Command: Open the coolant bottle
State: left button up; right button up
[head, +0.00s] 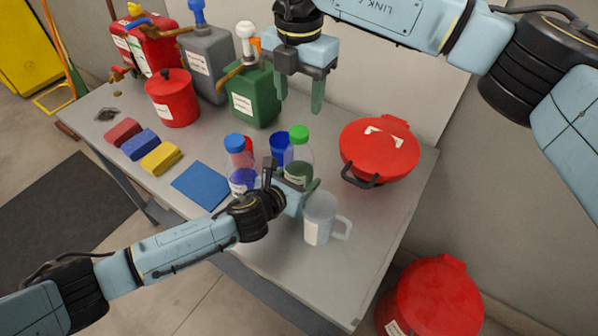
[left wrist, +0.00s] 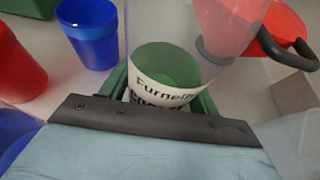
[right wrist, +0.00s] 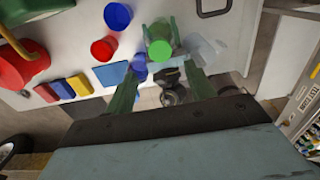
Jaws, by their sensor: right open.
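A clear bottle with a green cap (head: 299,134) and green liquid stands near the table's front edge. Its label (left wrist: 162,92) is only partly legible, so I cannot confirm it is the coolant. My left gripper (head: 305,188) is shut on this bottle's lower body, with green fingers on both sides in the left wrist view. My right gripper (head: 301,102) is open and empty, high above and behind the bottle, fingers pointing down. The right wrist view shows the green cap (right wrist: 160,50) beyond and between its fingertips. A blue-capped bottle (head: 235,143) stands left of it.
A clear jug (head: 320,222) stands close in front of the bottle. Blue (head: 279,144) and red cups are just behind. A red lidded container (head: 379,147) is to the right.

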aim_at(299, 131)
pick_arm(q)
jog(key=c, duration=0.9)
grip_shut()
pick_arm(e)
jog(key=shift+m, duration=0.3)
jog(key=m, duration=0.3)
jog(key=shift+f+m, duration=0.15)
jog(key=shift+m, duration=0.15)
jog(key=shift+f, duration=3.9)
